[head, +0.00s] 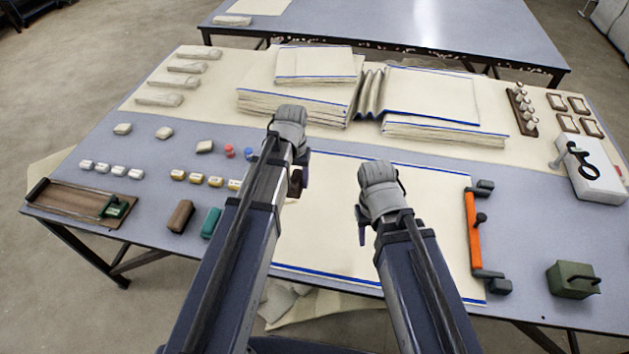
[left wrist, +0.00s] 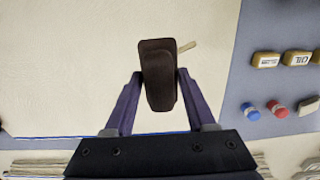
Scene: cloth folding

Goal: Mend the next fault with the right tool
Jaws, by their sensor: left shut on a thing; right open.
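A cream cloth with blue edge stripes (head: 330,245) lies flat at the front middle of the table; it fills much of the left wrist view (left wrist: 70,70). My left gripper (head: 298,178) is shut on a dark brown block (left wrist: 158,75), over the cloth's upper left part. In the head view my arm mostly hides the block. A small tan sliver (left wrist: 187,46) shows beside the block; I cannot tell whether it lies on the cloth. My right gripper (head: 362,226) is open and empty over the cloth's middle. No clear fault shows on the visible cloth.
A brown block (head: 180,216) and a teal block (head: 210,222) stand at left, near a wooden tray (head: 70,203). An orange-handled bar (head: 473,230) lies along the cloth's right edge. A green box (head: 573,282) stands front right. Folded cloth stacks (head: 430,95) fill the back.

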